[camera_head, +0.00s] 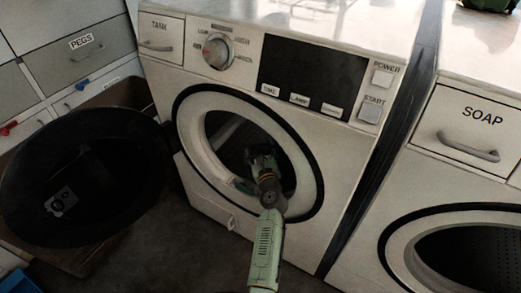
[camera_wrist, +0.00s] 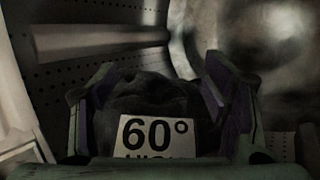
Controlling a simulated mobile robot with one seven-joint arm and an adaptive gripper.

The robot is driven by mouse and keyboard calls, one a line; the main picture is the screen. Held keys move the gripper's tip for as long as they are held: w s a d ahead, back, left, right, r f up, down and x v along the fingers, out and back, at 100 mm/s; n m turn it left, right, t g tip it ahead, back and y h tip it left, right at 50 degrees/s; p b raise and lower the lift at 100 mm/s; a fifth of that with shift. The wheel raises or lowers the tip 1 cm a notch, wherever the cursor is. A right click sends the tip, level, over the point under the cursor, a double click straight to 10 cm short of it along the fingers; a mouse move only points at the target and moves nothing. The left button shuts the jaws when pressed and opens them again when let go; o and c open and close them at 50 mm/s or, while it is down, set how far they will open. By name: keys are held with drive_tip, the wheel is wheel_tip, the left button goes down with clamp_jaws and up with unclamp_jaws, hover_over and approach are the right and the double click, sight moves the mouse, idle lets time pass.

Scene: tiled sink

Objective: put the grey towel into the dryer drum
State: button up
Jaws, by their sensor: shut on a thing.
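The dryer (camera_head: 290,120) has its round door (camera_head: 90,175) swung open to the left. My arm reaches through the round opening, and my gripper (camera_head: 262,160) is at the mouth of the drum (camera_head: 225,130). In the wrist view my gripper (camera_wrist: 160,110) is shut on a dark grey towel (camera_wrist: 155,85) bearing a white label that reads 60°. The perforated metal drum wall (camera_wrist: 90,80) with a rib surrounds the towel. The towel's lower part is hidden by the gripper. The towel is hard to make out in the head view.
A second machine with a SOAP drawer (camera_head: 470,125) stands at the right. Drawers, one labelled PEGS (camera_head: 85,42), are at the left. Dark floor lies in front.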

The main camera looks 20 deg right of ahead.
drive_tip(key=shift+r, duration=0.1)
drive_tip(key=o, duration=2)
wheel_tip(320, 180, up, 10)
drive_tip(key=shift+f, duration=0.1)
